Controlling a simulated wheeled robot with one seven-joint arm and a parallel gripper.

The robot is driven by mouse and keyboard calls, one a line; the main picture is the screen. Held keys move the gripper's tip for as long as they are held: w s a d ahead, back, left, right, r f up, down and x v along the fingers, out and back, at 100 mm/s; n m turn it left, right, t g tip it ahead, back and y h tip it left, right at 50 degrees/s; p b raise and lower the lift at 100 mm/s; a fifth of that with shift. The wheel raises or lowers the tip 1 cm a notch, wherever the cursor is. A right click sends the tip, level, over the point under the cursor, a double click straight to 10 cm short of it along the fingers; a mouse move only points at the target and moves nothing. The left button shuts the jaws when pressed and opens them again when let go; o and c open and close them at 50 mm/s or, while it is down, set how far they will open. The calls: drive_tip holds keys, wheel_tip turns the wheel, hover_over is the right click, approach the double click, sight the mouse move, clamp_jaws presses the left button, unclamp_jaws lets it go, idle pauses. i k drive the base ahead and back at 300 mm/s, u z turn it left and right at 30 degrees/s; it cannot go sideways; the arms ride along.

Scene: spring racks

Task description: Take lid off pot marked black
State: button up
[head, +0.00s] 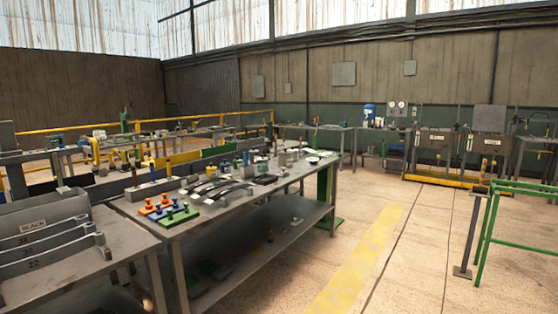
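No pot or lid can be made out with certainty. A small label that seems to read "BLACK" (33,225) is on a grey slotted rack (65,250) at the left edge, above other plates with numbers. Several small containers stand among the clutter on the long grey workbench (190,232), too small to tell whether any is a marked pot. My gripper is not in view.
On the workbench lie plates with coloured knobs (180,214) and curved grey springs (215,188). A lower shelf (265,250) runs beneath. A green rail frame (490,215) stands at right. Floor with a yellow stripe (358,260) is clear between.

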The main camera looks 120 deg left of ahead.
sight(285, 160)
drive_tip(key=u, duration=3.8)
drive_tip(key=k, duration=0.8)
drive_tip(key=i, duration=0.8)
drive_tip(key=z, duration=0.1)
